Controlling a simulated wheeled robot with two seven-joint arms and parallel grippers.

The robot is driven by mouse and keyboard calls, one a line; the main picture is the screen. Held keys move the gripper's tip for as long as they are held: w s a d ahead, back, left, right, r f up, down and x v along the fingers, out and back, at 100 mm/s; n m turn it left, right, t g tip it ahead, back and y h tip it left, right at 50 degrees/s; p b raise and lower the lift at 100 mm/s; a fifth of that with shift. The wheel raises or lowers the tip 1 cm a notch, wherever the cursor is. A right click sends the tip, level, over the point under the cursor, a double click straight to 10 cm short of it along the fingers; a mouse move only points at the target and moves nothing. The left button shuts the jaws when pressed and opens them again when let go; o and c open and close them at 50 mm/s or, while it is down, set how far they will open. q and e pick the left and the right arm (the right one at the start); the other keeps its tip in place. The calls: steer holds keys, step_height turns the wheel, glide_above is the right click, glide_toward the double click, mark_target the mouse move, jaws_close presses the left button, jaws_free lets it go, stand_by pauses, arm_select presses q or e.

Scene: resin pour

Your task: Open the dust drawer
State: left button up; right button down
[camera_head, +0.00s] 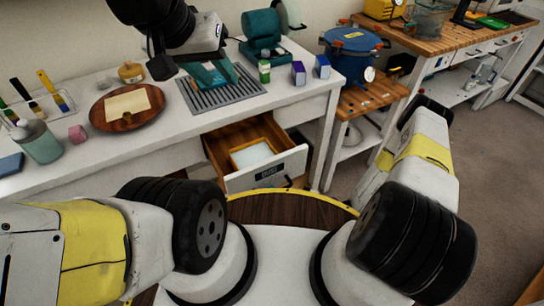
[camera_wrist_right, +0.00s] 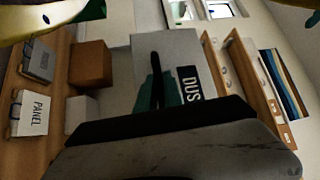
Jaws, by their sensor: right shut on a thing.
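The dust drawer (camera_head: 292,163) stands pulled out from the white bench, with wooden sides and a white front. Its dark label shows in both views, rotated in the right wrist view. A yellow-edged frame with a pale panel lies inside. In the right wrist view my right gripper (camera_wrist_right: 160,95) has teal fingers shut on the black drawer handle (camera_wrist_right: 155,68). In the head view that gripper is hidden. My left gripper (camera_head: 208,76) hangs above the slotted grate on the bench, its teal fingers apart and empty.
A blue pot (camera_head: 350,42) stands on a wooden cart to the right. Floor is clear at far right.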

steer(key=shift+s+d, duration=0.3)
steer(key=shift+s, duration=0.05)
steer(key=c, duration=1.5)
jaws_free()
steer(key=v, duration=0.8)
steer(key=shift+a, duration=0.1)
